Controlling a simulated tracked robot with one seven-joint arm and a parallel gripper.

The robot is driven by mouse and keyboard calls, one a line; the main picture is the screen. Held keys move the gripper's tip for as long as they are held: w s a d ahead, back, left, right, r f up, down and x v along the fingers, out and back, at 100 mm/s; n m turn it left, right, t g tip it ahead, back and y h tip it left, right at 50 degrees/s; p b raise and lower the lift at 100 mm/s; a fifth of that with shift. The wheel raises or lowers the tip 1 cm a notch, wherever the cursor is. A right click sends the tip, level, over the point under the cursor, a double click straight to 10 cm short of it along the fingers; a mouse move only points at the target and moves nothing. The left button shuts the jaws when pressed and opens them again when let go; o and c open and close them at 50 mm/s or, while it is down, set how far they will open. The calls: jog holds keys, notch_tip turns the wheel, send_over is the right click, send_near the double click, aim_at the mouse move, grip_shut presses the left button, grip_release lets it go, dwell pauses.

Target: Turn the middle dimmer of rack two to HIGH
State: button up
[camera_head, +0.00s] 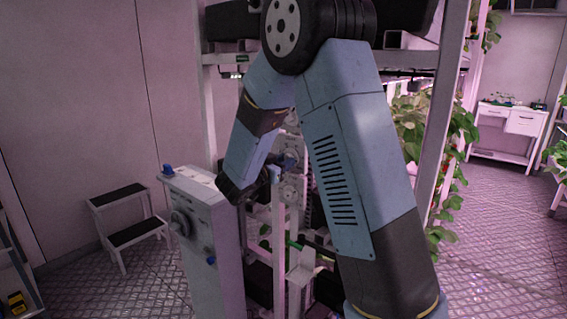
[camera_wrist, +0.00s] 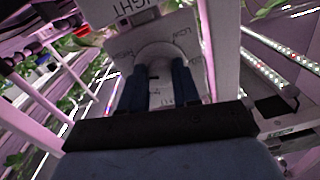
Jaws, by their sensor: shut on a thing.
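A pale round dimmer dial (camera_wrist: 160,56) sits on a white plate (camera_wrist: 187,46) in the wrist view. The plate appears upside down, with LOW at its upper right and another word, hard to read, at its left. My gripper (camera_wrist: 160,82) has its two blue fingers on either side of the dial's grip and is shut on it. In the head view my gripper (camera_head: 280,168) is at the rack post, by the middle of the stacked dials. Another dial (camera_head: 289,191) shows just below it. My fingers and arm hide much of the held dial, and I cannot read its setting.
A grey-white cabinet (camera_head: 213,235) with a large knob and blue buttons stands close left of my forearm. A step stool (camera_head: 130,222) is farther left. Plants (camera_head: 455,130) grow on the rack to the right. A white desk (camera_head: 507,125) stands at the back right, beyond open floor.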

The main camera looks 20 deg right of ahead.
jog(key=shift+m, duration=2.8)
jog(key=o, duration=1.1)
jog(key=shift+c, duration=0.2)
jog(key=shift+a, duration=0.1)
jog(key=v, duration=1.3)
jog(key=shift+s+a+f, duration=0.15)
jog(key=shift+s+a, duration=0.05)
jog(key=shift+a, duration=0.05)
